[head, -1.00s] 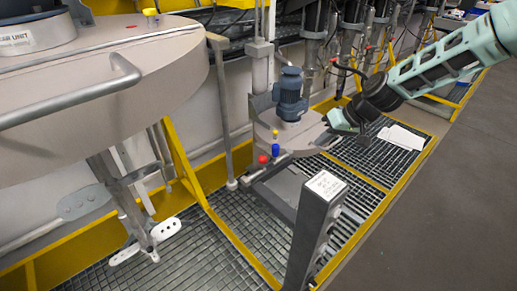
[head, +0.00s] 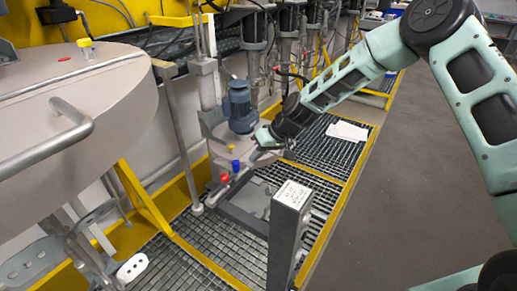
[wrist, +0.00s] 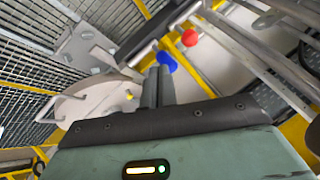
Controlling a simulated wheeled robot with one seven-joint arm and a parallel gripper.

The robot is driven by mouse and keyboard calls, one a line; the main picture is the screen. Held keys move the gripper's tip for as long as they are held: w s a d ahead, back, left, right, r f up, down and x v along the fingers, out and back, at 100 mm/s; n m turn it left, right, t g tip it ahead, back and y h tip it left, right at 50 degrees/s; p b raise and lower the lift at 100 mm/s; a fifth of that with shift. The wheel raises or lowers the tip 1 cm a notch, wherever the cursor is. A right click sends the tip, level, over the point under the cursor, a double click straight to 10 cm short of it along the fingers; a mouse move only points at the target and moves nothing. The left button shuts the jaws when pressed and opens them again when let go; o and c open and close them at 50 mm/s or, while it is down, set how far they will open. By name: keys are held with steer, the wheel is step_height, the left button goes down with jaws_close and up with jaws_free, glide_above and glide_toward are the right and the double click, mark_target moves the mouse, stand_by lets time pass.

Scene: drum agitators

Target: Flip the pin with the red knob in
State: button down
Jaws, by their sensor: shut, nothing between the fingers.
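The red knob (head: 225,178) sits at the lower left edge of the smaller drum's lid unit in the head view. A blue knob (head: 236,165) is just beside it. In the wrist view the red knob (wrist: 190,37) is beyond the fingertips, up and to the right, and the blue knob (wrist: 167,62) is nearer, close to the fingertips. My gripper (head: 254,157) is shut and empty, to the right of both knobs in the head view. Its closed fingers also show in the wrist view (wrist: 158,72). Contact with the blue knob cannot be told.
A blue motor (head: 240,108) stands on the small drum's lid. A grey post with a white label (head: 291,194) stands in front. A large drum (head: 80,105) with a handle fills the left. Yellow-edged grating (head: 190,255) covers the floor; open grey floor lies right.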

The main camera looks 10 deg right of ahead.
mark_target(236, 170)
steer(key=a+f+p, duration=0.1)
steer(key=a, duration=0.1)
steer(key=a+f+p, duration=0.1)
steer(key=a+f, duration=0.1)
steer(key=a+f+p, duration=0.1)
steer(key=a, duration=0.1)
steer(key=shift+f, duration=0.3)
steer(key=shift+a+f, duration=0.2)
steer(key=shift+a, duration=0.1)
steer(key=shift+s, duration=0.1)
steer(key=s+a+b, duration=0.2)
steer(key=s+a, duration=0.2)
steer(key=shift+f, duration=0.1)
steer(key=shift+s+a, duration=0.15)
steer(key=shift+a, duration=0.05)
